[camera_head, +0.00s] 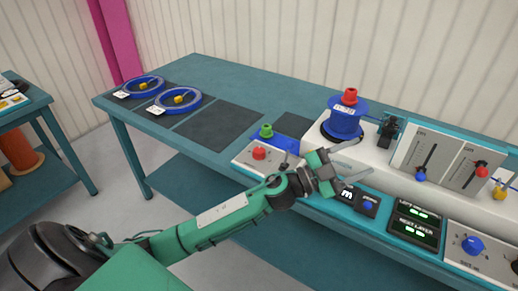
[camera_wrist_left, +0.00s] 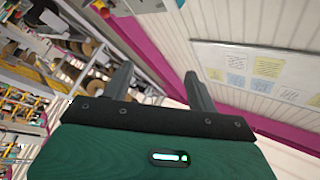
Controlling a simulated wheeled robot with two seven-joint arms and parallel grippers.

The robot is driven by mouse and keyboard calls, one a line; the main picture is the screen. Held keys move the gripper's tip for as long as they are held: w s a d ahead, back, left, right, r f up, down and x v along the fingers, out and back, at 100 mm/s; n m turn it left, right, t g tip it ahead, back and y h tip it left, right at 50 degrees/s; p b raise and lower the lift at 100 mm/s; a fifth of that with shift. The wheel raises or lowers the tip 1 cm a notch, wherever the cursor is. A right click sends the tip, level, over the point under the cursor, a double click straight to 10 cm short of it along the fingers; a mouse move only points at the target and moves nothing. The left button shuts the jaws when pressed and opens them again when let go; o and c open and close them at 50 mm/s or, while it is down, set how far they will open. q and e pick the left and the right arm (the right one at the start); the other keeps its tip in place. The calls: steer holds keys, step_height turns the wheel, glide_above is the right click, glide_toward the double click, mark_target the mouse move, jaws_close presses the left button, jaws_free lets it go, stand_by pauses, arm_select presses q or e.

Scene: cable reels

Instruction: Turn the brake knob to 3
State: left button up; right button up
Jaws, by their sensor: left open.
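A blue knob (camera_head: 472,245), which looks like the brake knob, sits on a white panel at the lower right in the head view. Marks surround it, but its setting is too small to read. My left gripper (camera_head: 362,157) is open and empty, up and to the left of that knob and well apart from it, over the front of the machine. In the left wrist view, its two fingers (camera_wrist_left: 158,82) stand apart with nothing between them. The knob does not show in that view. My right gripper is not in view.
A blue reel (camera_head: 343,122) with a red top stands on the white machine. Sliders (camera_head: 422,176), a small display (camera_head: 414,228) and a red button (camera_head: 259,153) are nearby. Two blue rings (camera_head: 178,101) lie on the table's left. Dark mats (camera_head: 220,126) between are bare.

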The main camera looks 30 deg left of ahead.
arm_select(q)
steer(key=d+m+g+h, duration=0.3)
steer(key=m+g, duration=0.4)
steer(key=n+g+y, duration=0.2)
steer(key=g+y, duration=0.6)
steer(key=y, duration=1)
glide_toward(259, 150)
steer(key=f, duration=0.8)
steer(key=shift+w+d+f, duration=0.2)
steer(key=shift+d+f, duration=0.05)
steer(key=shift+f, duration=0.35)
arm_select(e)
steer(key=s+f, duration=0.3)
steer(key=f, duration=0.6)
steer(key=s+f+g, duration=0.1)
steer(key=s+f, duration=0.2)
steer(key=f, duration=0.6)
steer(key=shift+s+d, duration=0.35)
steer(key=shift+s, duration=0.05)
